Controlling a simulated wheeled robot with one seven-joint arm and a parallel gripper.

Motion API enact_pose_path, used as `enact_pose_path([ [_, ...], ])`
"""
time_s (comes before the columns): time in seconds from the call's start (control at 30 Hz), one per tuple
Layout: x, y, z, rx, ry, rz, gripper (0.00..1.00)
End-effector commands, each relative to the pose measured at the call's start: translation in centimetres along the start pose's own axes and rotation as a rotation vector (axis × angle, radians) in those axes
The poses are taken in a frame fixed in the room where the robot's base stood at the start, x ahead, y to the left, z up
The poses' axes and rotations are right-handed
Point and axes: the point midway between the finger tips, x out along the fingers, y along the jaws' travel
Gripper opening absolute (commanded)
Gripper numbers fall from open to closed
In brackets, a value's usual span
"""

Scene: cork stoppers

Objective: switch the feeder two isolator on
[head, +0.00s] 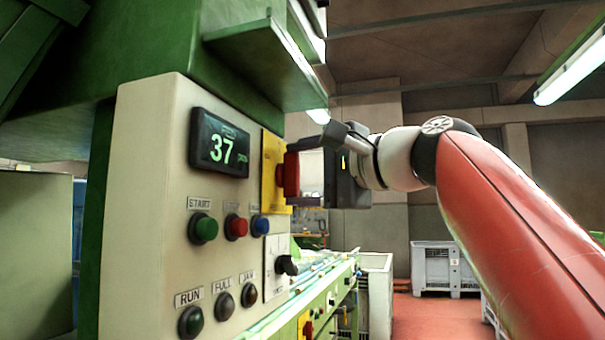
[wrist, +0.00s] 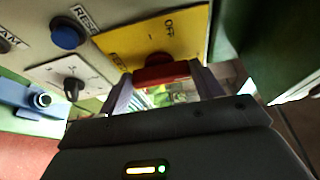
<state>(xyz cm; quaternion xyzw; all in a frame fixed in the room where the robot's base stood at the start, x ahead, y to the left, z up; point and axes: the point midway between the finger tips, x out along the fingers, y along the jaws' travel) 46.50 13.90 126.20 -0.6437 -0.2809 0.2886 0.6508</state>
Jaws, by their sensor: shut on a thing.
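A yellow isolator plate (head: 271,160) with a red rotary handle (head: 291,174) is on the right side of the cream control panel. In the wrist view the yellow plate (wrist: 125,42) shows the word OFF and a partly hidden label. The red handle (wrist: 160,72) sits between the fingers there. My gripper (head: 304,171) is shut on the red handle, reaching in from the right. The wrist view shows its two fingers on either side of the handle (wrist: 165,88). I cannot read which feeder this is, nor the handle's exact angle.
The panel (head: 150,190) also carries a display (head: 219,143) reading 37, green, red and blue buttons, several dark lamps and a black selector (head: 286,265). A green housing (head: 250,60) overhangs it. Another yellow plate with a red knob (head: 308,328) sits lower on the green machine.

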Motion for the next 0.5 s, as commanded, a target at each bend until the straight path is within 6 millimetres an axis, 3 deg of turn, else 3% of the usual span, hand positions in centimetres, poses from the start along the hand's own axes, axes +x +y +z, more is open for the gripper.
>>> enact_pose_path([
  [0.2,0.05,0.08,-0.01,0.003,-0.002,0.002,0.43],
  [0.23,0.05,0.09,-0.01,0.003,-0.002,0.002,0.68],
  [0.37,0.05,0.07,-0.01,0.002,-0.001,0.001,0.85],
  [0.5,0.03,0.05,0.00,0.002,-0.001,0.001,0.87],
])
